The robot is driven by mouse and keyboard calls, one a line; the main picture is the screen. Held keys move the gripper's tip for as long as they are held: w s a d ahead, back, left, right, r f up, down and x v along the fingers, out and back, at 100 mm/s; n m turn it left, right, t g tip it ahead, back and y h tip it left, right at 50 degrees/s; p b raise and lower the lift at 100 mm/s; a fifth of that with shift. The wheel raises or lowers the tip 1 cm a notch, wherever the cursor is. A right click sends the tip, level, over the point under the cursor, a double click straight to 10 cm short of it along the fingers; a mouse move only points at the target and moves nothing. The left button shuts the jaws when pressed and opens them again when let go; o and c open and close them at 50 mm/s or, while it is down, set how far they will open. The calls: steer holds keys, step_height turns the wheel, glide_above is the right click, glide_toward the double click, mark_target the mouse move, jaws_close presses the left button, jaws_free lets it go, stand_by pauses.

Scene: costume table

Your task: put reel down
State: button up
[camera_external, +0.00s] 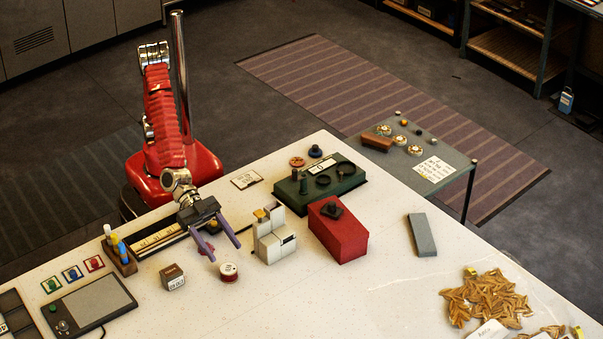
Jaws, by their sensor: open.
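A small reel (228,272) with a pale top and a dark red side stands upright on the white table (330,300). My gripper (225,254) is open, its two purple fingers spread apart. The fingertips are just behind the reel in the picture, and nothing is held between them. I cannot tell how high they are above the table. A pinkish piece (206,248) shows beside the left finger, partly hidden by it.
A grey tablet (88,305) lies at the left. The front middle of the table is clear.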

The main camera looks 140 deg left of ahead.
steer(key=s+a+r+g+h, duration=0.1)
steer(key=s+a+r, duration=0.15)
steer(key=s, duration=0.25)
steer(key=s+a+r+m+g+h, duration=0.1)
steer(key=s+r, duration=0.2)
steer(key=s, duration=0.3)
steer(key=s+a+r+g+h, duration=0.1)
steer(key=s+a+r, duration=0.1)
steer(key=s, duration=0.3)
steer(key=s+a+g+y, duration=0.1)
steer(key=s+a, duration=0.2)
steer(key=s, duration=0.4)
steer(key=s+a+f+g+y, duration=0.1)
steer(key=s+a, duration=0.3)
steer(key=s, duration=0.4)
steer(key=s+a+f+n+g+y, duration=0.1)
steer(key=s+a, duration=0.3)
steer(key=s, duration=0.4)
steer(key=shift+a+f+g, duration=0.15)
steer(key=shift+a+g, duration=0.1)
steer(key=shift+g, duration=0.65)
steer(key=shift+o, duration=0.5)
steer(key=shift+w+d, duration=0.1)
